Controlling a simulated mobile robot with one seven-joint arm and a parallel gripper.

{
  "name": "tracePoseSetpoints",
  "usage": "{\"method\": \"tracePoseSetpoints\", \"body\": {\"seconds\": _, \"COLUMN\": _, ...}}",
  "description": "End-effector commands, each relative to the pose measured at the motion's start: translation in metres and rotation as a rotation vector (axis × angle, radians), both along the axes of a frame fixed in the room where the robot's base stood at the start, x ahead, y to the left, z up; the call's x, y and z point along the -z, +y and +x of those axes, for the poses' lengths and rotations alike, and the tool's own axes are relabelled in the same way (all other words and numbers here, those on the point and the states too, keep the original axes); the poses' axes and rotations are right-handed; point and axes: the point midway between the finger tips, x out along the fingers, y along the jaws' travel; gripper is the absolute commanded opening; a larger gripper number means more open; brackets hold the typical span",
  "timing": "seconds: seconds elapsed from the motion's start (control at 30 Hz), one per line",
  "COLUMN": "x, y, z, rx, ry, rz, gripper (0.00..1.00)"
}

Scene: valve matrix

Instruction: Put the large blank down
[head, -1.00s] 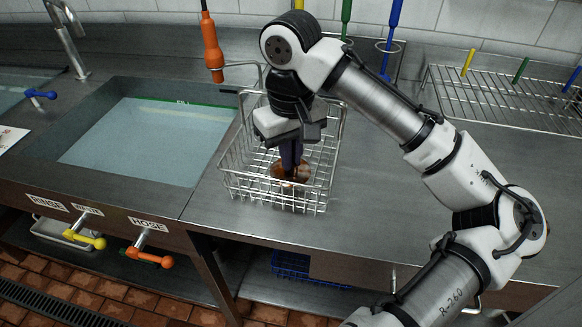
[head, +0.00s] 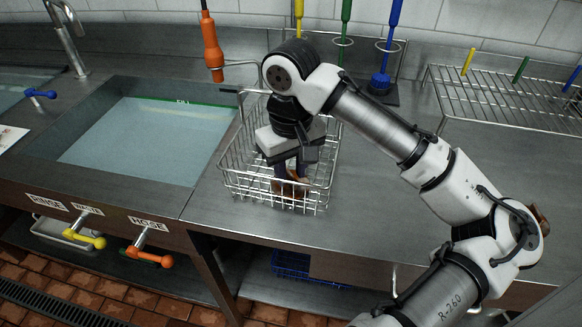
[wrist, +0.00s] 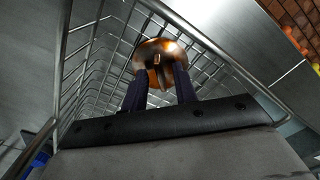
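The large blank is a shiny orange-brown rounded piece (head: 293,187) low inside the wire basket (head: 230,183) on the steel counter. My gripper (head: 290,178) reaches down into the basket from above, with its dark fingers at the blank. In the wrist view the blank (wrist: 158,55) is at the fingertips, with a narrower part between the two fingers (wrist: 160,82). The fingers stand apart; whether they press on the blank or are just clear of it cannot be told. Whether the blank touches the basket floor is hidden by the wires and fingers.
A water-filled sink (head: 150,145) lies left of the basket. An orange hose sprayer (head: 211,50) hangs behind it, with coloured brushes alongside. A wire rack (head: 505,95) stands at the back right. The counter right of the basket is clear beneath my arm.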

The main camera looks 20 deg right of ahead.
Motion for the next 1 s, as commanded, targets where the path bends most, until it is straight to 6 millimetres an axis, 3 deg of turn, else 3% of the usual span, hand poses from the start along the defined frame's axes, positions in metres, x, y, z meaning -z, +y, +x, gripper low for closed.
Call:
{"method": "tracePoseSetpoints", "body": {"seconds": 0.27, "x": -0.011, "y": 0.000, "z": 0.001, "rx": 0.000, "ry": -0.001, "rz": -0.001, "gripper": 0.29}}
{"method": "tracePoseSetpoints", "body": {"seconds": 0.7, "x": -0.099, "y": 0.000, "z": 0.000, "rx": 0.002, "ry": -0.002, "rz": -0.004, "gripper": 0.29}}
{"method": "tracePoseSetpoints", "body": {"seconds": 1.0, "x": -0.123, "y": 0.000, "z": 0.000, "rx": 0.000, "ry": 0.000, "rz": -0.001, "gripper": 0.29}}
